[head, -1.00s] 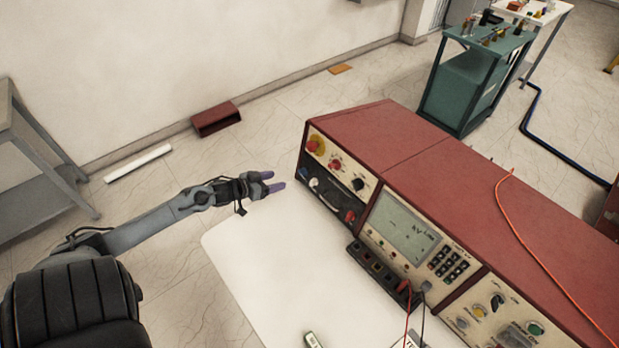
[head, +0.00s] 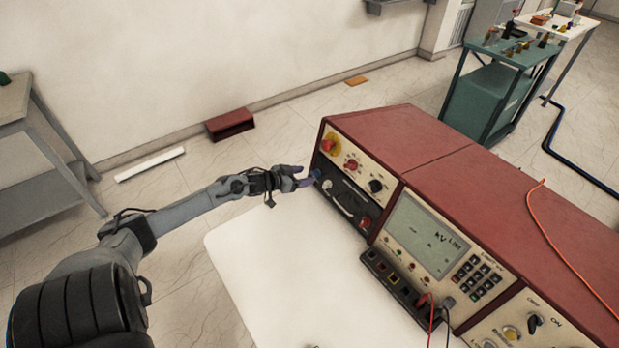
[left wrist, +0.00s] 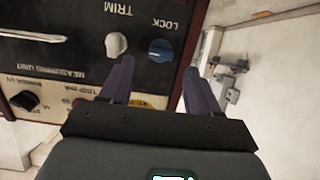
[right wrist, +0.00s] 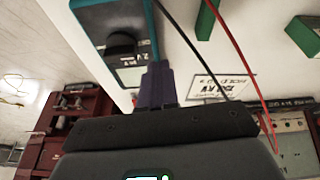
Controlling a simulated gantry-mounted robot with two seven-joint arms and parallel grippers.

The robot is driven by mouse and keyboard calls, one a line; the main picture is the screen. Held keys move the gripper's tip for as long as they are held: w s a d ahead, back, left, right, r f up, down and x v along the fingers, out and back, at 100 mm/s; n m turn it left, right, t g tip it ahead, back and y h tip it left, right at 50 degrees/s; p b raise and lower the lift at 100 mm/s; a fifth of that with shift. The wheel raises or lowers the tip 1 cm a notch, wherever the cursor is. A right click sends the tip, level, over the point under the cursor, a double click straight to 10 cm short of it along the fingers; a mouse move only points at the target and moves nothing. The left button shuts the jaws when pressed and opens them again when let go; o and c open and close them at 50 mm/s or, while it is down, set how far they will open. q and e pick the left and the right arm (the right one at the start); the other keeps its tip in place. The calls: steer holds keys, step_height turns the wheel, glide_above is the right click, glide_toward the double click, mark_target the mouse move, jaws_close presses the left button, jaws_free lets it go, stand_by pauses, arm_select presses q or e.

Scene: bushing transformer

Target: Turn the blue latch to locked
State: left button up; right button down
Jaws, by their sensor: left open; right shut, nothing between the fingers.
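The blue latch (left wrist: 160,50) is a small round knob on a dark panel, below the word LOCK, which appears upside down in the left wrist view. In the head view the latch (head: 316,175) is a small blue spot at the left end of the red console's front. My left gripper (head: 304,177) is open at that panel. In the left wrist view its purple fingers (left wrist: 158,66) straddle the latch's line, with the latch just past the tips; contact cannot be told. My right gripper (right wrist: 156,68) is shut and empty, seen only in its wrist view.
A pale TRIM knob (left wrist: 116,45) sits beside the latch, with a metal handle (left wrist: 30,36) farther along. The red console (head: 400,135) fills the right side above a white table (head: 260,260). A teal meter (right wrist: 112,30) and a red lead (right wrist: 240,60) lie near my right gripper.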

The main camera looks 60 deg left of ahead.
mark_target(313, 174)
arm_select(q)
steer(key=shift+b+x, duration=0.55)
steer(key=shift+x, duration=1.2)
arm_select(e)
steer(key=shift+f, duration=0.75)
